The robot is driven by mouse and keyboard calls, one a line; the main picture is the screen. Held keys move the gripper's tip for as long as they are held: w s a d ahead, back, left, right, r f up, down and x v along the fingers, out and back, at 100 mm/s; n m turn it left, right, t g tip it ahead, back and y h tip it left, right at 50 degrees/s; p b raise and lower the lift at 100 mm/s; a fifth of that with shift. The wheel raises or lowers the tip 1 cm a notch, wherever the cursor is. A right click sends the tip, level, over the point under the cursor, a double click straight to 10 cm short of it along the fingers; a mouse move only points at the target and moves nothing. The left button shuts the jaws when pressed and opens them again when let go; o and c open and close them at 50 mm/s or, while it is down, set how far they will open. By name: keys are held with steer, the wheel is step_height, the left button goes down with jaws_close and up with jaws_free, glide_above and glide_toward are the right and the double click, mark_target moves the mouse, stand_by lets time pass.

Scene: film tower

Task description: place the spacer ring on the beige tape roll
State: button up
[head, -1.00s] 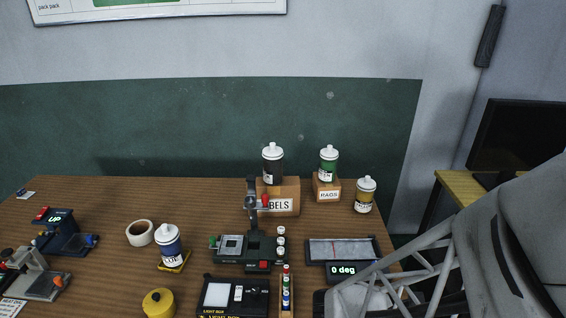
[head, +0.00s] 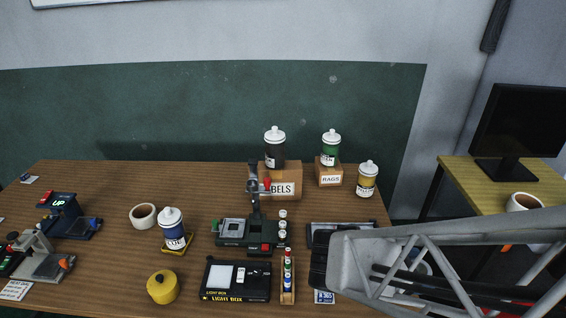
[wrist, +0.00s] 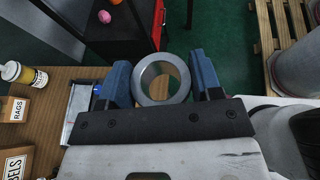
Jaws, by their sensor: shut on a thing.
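My gripper (wrist: 162,70) has two blue fingers, shut on the grey spacer ring (wrist: 145,97) in the wrist view. The ring's round hole faces the camera, with floor and wood showing through it. The beige tape roll (head: 143,216) lies flat on the wooden table in the head view, left of the blue-labelled bottle. Its top is bare. In the head view my arm reaches in from the right, over the table's right end, well right of the roll; the ring cannot be made out there.
The blue-labelled bottle (head: 173,232) stands close to the roll on a yellow base. A yellow canister (head: 163,287), a light box (head: 235,281) and a splicer-like device (head: 246,232) stand between the roll and my arm. Boxes with bottles stand at the back.

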steer(key=w+a+r+n+t+y, duration=0.25)
steer(key=w+a+n+t, duration=0.25)
steer(key=w+a, duration=1.3)
steer(key=w+a+r+n+t+y, duration=0.1)
steer(key=w+a+n+t+y, duration=0.35)
steer(key=w+a, duration=1.35)
steer(key=n+t+y, duration=0.2)
steer(key=n+y, duration=0.6)
glide_above(142, 212)
step_height(142, 212, down, 14)
steer(key=shift+w+f+g, duration=0.15)
steer(key=shift+f+g, duration=0.1)
steer(key=shift+f, duration=0.25)
steer(key=shift+f, duration=0.1)
steer(key=shift+f, duration=3)
